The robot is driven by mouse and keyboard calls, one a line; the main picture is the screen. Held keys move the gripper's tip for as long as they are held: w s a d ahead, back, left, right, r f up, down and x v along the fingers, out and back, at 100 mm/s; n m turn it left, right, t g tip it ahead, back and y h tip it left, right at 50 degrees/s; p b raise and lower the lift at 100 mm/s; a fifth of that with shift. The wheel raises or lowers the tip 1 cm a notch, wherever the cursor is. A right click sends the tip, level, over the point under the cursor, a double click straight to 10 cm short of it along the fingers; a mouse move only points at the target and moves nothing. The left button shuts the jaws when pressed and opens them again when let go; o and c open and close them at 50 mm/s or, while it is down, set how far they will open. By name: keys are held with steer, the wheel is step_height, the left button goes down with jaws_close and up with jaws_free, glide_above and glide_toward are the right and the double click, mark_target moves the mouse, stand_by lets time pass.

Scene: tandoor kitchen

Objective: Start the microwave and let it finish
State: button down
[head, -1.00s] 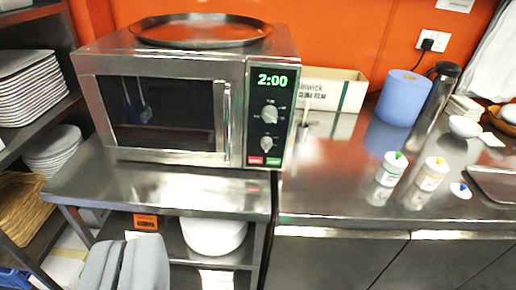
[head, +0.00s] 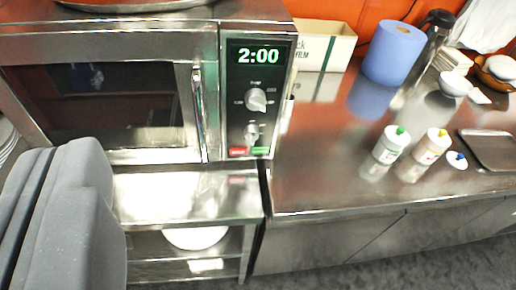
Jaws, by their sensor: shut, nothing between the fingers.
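The microwave (head: 105,110) stands on a steel table at the left, its door shut. Its display (head: 258,55) reads 2:00 in green. Below the display are two knobs, the upper one (head: 256,99) and the lower one (head: 251,132). At the panel's bottom are a red button (head: 238,152) and a green button (head: 261,151). My gripper (head: 62,205) is large and grey at the lower left, in front of the microwave's lower left part. Its fingers are together with nothing seen between them. It appears apart from the buttons, to their left.
A round tray (head: 135,3) lies on top of the microwave. To its right stand a cardboard film box (head: 322,45), a blue paper roll (head: 394,52) and squeeze bottles (head: 391,144) on the steel counter (head: 325,165). A white container (head: 195,237) sits on the shelf below.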

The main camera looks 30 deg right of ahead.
mark_target(260, 151)
steer(key=w+d+f+m+g+y+p, duration=0.1)
steer(key=w+d+f+m, duration=0.4)
steer(key=f, duration=0.7)
steer(key=w+d+f+m+g+y+p, duration=0.1)
steer(key=w+d+f+m, duration=0.4)
steer(key=f, duration=0.8)
steer(key=w+d+f+m+g+y+p, duration=0.1)
steer(key=w+d+f+m+y, duration=0.2)
steer(key=w+d+f+m, duration=0.3)
steer(key=shift+d+f+m+g+p, duration=0.15)
steer(key=shift+d+f, duration=0.45)
steer(key=shift+f, duration=0.6)
steer(key=shift+d+f+m+g+p, duration=0.15)
steer(key=shift+d+f, duration=0.4)
steer(key=shift+f, duration=0.7)
steer(key=shift+d+f+m+p, duration=0.15)
steer(key=shift+d+f, duration=0.45)
steer(key=shift+f, duration=0.6)
steer(key=w+d, duration=0.2)
steer(key=w, duration=0.6)
steer(key=shift+w+d+p, duration=0.2)
steer(key=shift+w+p, duration=0.05)
steer(key=shift+p, duration=0.15)
